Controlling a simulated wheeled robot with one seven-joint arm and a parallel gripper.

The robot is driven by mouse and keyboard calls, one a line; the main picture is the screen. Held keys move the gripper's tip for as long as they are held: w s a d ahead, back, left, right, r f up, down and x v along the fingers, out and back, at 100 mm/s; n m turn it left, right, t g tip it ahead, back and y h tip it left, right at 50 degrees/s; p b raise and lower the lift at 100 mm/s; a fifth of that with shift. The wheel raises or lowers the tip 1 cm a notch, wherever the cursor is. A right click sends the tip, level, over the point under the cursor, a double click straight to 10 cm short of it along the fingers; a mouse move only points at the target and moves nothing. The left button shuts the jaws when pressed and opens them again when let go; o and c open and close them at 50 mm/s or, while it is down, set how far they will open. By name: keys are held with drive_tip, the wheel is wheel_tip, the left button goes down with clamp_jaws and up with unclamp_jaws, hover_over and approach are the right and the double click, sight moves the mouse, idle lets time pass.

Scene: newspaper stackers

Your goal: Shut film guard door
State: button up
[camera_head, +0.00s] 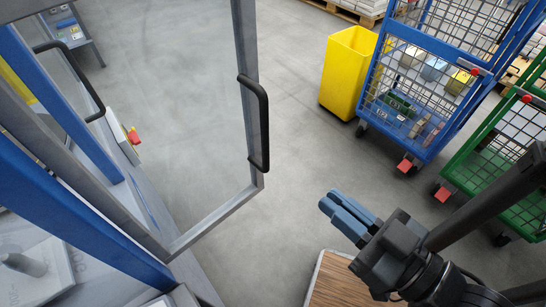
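The film guard door (252,95) is a grey-framed clear panel, swung open from the blue machine frame (75,215) at the left. A black bar handle (262,122) stands on its free edge. My gripper (336,207) is at the lower middle right, below and to the right of the handle, apart from the door. Its two blue fingers lie close together, and I cannot tell whether a gap is left between them. Nothing shows in its grip.
A second black handle (72,75) is on the machine at the left, with a red button (134,136) nearby. A yellow bin (348,72), a blue cage trolley (412,80) and a green cage trolley (490,160) stand at the right. A wooden-topped surface (335,284) is below my gripper. Grey floor between is clear.

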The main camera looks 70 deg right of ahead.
drive_tip(key=shift+w+d, duration=0.15)
drive_tip(key=shift+w, duration=0.15)
clamp_jaws()
drive_tip(key=p+x, duration=0.3)
drive_tip(key=x, duration=1)
drive_tip(key=shift+w+d, duration=0.1)
